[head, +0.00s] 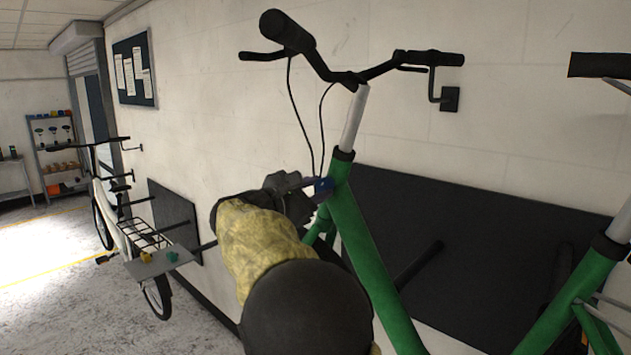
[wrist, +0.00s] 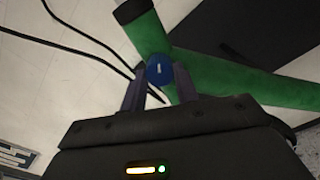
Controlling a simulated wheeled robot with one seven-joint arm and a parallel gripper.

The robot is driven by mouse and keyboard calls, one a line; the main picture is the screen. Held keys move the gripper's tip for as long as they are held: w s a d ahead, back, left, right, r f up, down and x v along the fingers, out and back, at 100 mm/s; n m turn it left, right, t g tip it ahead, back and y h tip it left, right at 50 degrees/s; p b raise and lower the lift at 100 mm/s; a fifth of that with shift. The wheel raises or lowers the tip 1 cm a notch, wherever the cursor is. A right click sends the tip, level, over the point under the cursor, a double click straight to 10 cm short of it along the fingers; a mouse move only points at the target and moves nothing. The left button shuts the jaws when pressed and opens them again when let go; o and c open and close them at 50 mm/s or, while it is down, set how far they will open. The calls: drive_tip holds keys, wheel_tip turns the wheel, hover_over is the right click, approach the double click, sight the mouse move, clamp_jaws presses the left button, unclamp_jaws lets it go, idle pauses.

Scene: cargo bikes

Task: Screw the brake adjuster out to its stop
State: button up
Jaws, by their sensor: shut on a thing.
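The brake adjuster is a small blue knob with a short pale mark on its face. It sits against the green bike frame (head: 362,245), near the top of the frame below the handlebar stem, and shows in the head view (head: 323,185). In the wrist view the blue brake adjuster (wrist: 160,69) lies between the fingertips, in front of the green tubes (wrist: 225,78). My gripper (wrist: 158,84) is shut on it, one finger on each side. In the head view my gripper (head: 312,187) reaches it from the left, and my arm hides part of the frame.
Black cables (head: 299,115) hang from the handlebar (head: 330,72) close to my gripper. A dark wall panel (head: 465,240) is behind the bike. Open floor (head: 45,275) lies at far left.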

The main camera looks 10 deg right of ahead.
drive_tip(key=n+p, duration=0.5)
drive_tip(key=shift+r+n, duration=0.15)
drive_tip(key=shift+n, duration=0.15)
drive_tip(key=shift+f+n+p, duration=0.2)
drive_tip(key=shift+n+p, duration=1.05)
drive_tip(key=shift+n, duration=0.25)
drive_tip(key=shift+f, duration=0.1)
drive_tip(key=o, duration=1)
drive_tip(key=shift+c, duration=0.2)
drive_tip(key=b+v, duration=0.6)
drive_tip(key=v, duration=1.1)
drive_tip(key=shift+s+a, duration=0.15)
drive_tip(key=shift+s, duration=0.05)
